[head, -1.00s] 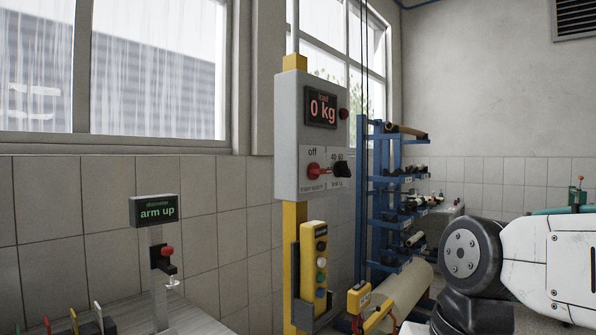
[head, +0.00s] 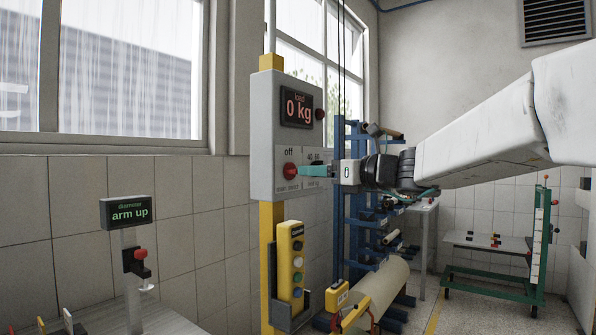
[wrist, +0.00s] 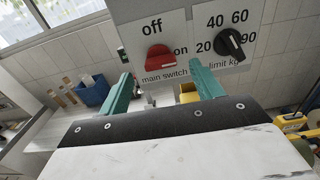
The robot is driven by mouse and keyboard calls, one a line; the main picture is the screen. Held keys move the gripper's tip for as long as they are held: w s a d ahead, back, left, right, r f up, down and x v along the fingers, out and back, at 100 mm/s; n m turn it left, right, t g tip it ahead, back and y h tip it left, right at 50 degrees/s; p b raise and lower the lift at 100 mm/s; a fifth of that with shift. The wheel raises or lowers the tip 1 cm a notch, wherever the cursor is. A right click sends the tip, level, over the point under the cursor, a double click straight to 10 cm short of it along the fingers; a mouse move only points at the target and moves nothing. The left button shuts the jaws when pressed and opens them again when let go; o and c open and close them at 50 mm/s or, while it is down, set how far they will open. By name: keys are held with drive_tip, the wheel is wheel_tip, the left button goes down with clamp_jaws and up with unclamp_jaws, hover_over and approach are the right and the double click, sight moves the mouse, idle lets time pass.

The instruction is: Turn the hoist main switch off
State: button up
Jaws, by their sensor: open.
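The main switch is a red knob (head: 290,170) on the grey hoist control box (head: 264,110). In the wrist view the red knob (wrist: 158,58) lies roughly crosswise below the word "off", with "on" to its right. My gripper (head: 313,170) is in front of the box, close to the knob. In the wrist view my gripper (wrist: 163,75) is open, its teal fingertips spread left and right of the knob's lower edge. No contact shows. In the head view the fingers hide the limit dial; the wrist view shows this black dial (wrist: 230,44).
The load display (head: 298,107) reads 0 kg. A yellow pendant (head: 290,265) hangs below the box. A blue rack (head: 352,215) with rolls stands behind my arm. A display reading "arm up" (head: 127,213) is at the left. A blue bin (wrist: 92,91) shows in the wrist view.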

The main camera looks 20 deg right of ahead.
sight(296, 171)
drive_tip(key=shift+x, duration=2.3)
drive_tip(key=c, duration=1)
drive_tip(key=shift+s+a+f+n, duration=0.1)
drive_tip(key=shift+s+n, duration=0.05)
drive_tip(key=shift+n, duration=4.35)
drive_tip(key=shift+s+a+f+n, duration=0.1)
drive_tip(key=shift+a+n, duration=0.05)
drive_tip(key=shift+n, duration=4.35)
